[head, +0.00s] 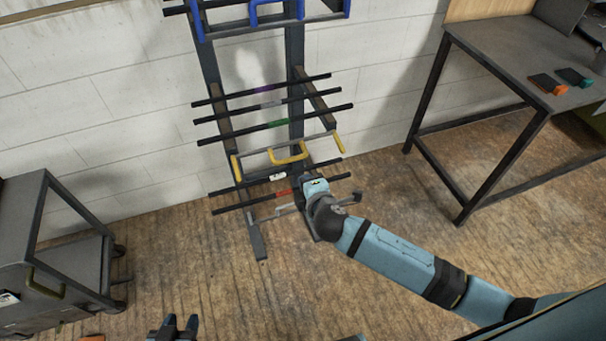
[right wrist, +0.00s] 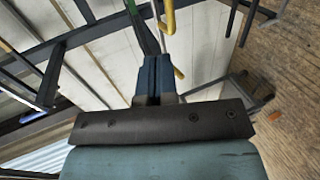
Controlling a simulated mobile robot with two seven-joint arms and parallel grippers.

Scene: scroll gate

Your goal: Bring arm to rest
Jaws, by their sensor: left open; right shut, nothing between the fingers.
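My right arm reaches from the right edge of the head view to the lower part of a dark rack (head: 209,60). In the right wrist view my right gripper (right wrist: 155,75) is shut with its fingers together, and nothing shows between them. Bars and a yellow handle (right wrist: 168,18) lie close beyond its tips; I cannot tell whether they touch. My left gripper (head: 182,323) shows only as dark fingers at the bottom edge of the head view, open and empty, apart from the rack.
The rack holds several black bars, a yellow handled frame (head: 288,157) and a blue one (head: 265,20) against a white block wall. A grey cart (head: 22,215) stands left. A dark table (head: 500,50) stands right. Bare wooden floor lies between rack and table.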

